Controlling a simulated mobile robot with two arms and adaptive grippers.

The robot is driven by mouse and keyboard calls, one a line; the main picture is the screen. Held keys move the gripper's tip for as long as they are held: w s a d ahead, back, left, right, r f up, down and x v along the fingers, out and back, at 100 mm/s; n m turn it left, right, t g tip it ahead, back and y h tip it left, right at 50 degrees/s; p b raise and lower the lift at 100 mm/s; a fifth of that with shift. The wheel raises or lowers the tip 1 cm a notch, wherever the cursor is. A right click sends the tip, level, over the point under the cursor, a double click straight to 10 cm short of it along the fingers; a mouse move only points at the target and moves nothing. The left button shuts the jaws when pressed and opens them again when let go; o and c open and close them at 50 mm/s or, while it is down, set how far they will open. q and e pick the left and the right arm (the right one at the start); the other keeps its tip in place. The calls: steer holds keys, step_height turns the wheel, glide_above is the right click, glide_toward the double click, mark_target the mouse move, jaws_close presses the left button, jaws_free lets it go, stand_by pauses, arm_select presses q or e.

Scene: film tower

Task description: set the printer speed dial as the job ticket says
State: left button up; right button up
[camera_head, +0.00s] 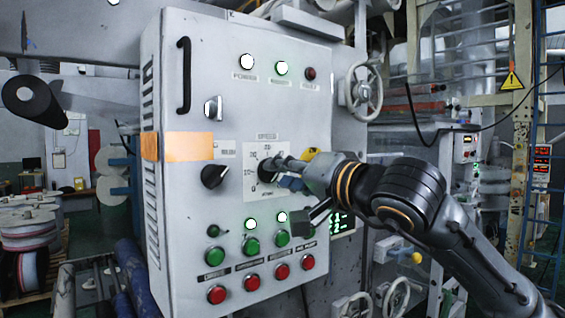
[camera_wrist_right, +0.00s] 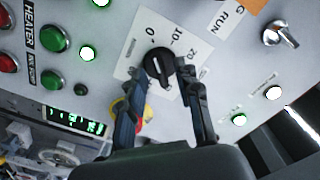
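The speed dial (camera_head: 266,172) is a black knob on a white scale plate (camera_head: 250,190) in the middle of the grey control cabinet. My right gripper (camera_head: 277,163) reaches it from the right. In the right wrist view, its two fingers (camera_wrist_right: 166,76) stand on either side of the dial (camera_wrist_right: 158,58), close against it. The scale shows 0, 10 and 20 there; the exact pointer setting is unclear. An orange card (camera_head: 178,146) is on the cabinet's left part, perhaps the job ticket; no writing on it is readable. My left gripper is not in view.
A second black knob (camera_head: 214,176) sits left of the dial. Green buttons (camera_head: 251,246) and red buttons (camera_head: 252,283) are below it. A yellow-and-red part (camera_wrist_right: 146,114) shows beside the dial. A handwheel (camera_head: 362,92) is on the right.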

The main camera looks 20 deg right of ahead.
steer(key=shift+w+a, duration=0.15)
steer(key=shift+w, duration=0.25)
jaws_close()
